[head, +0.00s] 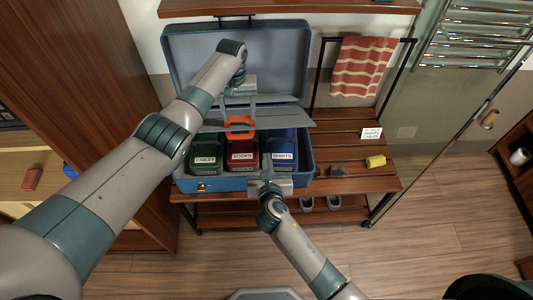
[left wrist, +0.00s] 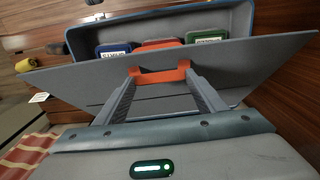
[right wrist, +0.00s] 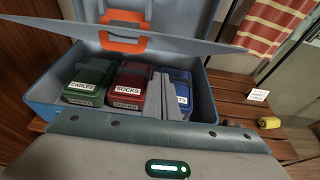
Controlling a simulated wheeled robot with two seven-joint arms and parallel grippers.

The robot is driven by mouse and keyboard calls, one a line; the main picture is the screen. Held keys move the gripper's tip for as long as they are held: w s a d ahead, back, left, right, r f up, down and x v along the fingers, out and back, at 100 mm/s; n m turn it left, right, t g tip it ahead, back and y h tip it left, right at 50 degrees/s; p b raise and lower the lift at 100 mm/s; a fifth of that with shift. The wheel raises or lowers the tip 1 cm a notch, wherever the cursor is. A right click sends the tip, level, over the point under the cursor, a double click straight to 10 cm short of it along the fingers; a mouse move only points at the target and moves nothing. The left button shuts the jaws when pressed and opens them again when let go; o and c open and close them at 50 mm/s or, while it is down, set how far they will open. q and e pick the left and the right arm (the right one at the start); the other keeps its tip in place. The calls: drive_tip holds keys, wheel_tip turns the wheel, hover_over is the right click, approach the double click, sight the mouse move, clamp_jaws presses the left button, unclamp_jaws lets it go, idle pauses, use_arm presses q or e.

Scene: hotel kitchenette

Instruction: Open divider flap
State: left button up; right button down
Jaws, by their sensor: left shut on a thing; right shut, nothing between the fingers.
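An open blue suitcase (head: 190,184) stands on a wooden bench with its lid (head: 267,60) upright at the back. The grey divider flap (head: 290,116) is tilted up from the case, between lid and contents. My left gripper (head: 239,114) is shut on the flap's orange handle (head: 239,124); the grip also shows in the left wrist view (left wrist: 160,75). Below lie the green CABLES pouch (head: 206,156), red SOCKS pouch (head: 243,151) and blue SHIRTS pouch (head: 283,152). My right gripper (right wrist: 166,92) is shut and empty at the case's front, beside the SOCKS and SHIRTS pouches.
A small sign (head: 371,133), a yellow item (head: 376,161) and a dark item (head: 338,171) lie on the bench (head: 350,148) to the right. A striped towel (head: 363,67) hangs behind. A glass panel stands at right. Grey slippers (head: 333,203) sit below.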

sight(264, 127)
use_arm(q)
drive_tip(key=shift+f, duration=0.1)
use_arm(e)
drive_tip(key=w, duration=1)
drive_tip(key=shift+w, duration=0.35)
drive_tip(key=shift+a+r, duration=0.1)
use_arm(q)
drive_tip(key=shift+c, duration=0.2)
use_arm(e)
drive_tip(key=shift+w+r, duration=0.5)
drive_tip(key=shift+r, duration=0.15)
use_arm(q)
drive_tip(key=shift+o, duration=0.2)
drive_tip(key=shift+s+f, duration=0.1)
drive_tip(key=shift+f, duration=0.15)
use_arm(e)
drive_tip(key=shift+w+r, duration=0.3)
drive_tip(key=shift+r, duration=0.1)
use_arm(q)
drive_tip(key=o, duration=1.5)
drive_tip(key=shift+a, duration=0.1)
use_arm(e)
drive_tip(key=shift+a, duration=0.1)
use_arm(q)
drive_tip(key=shift+d+r, duration=0.1)
drive_tip(key=shift+d, duration=0.15)
use_arm(e)
drive_tip(key=shift+f, duration=0.15)
